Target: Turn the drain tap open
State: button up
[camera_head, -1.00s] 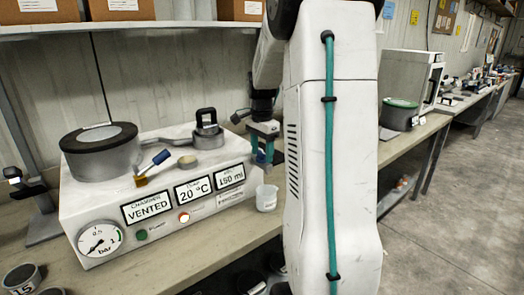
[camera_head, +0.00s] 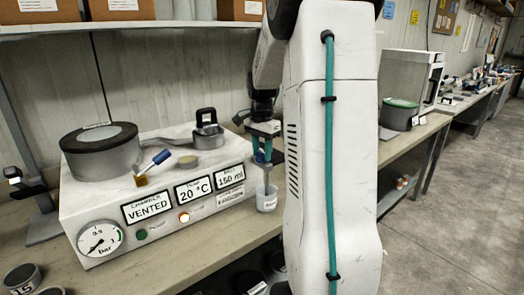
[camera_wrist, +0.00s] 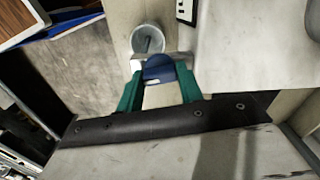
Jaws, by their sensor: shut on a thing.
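The drain tap's blue handle (camera_wrist: 158,68) shows between the teal fingertips of my gripper (camera_wrist: 160,88) in the wrist view. My gripper (camera_head: 265,145) is shut on it at the right side of the white machine (camera_head: 90,215). In the head view the blue handle (camera_head: 260,156) is partly hidden by the fingers. A small clear cup (camera_head: 267,200) stands on the bench below the tap, and a greyish stream seems to reach down into it. The cup (camera_wrist: 147,40) also shows just beyond the handle in the wrist view. The tap's body is mostly hidden.
The machine carries a round dark-rimmed chamber (camera_head: 100,150), a blue-handled lever (camera_head: 155,162) and a gauge (camera_head: 100,239). Its labels read VENTED, 20 °C and 150 ml. A shelf with boxes (camera_head: 120,9) hangs above. My arm hides the bench to the right.

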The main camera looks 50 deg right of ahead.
aim_at(262, 152)
jog(key=n, duration=1.2)
jog(key=shift+n, duration=0.3)
jog(key=shift+r+n, duration=0.1)
jog(key=shift+n, duration=1.5)
jog(key=o, duration=1)
notch_tip(262, 152, up, 8)
jog(key=shift+f, duration=0.15)
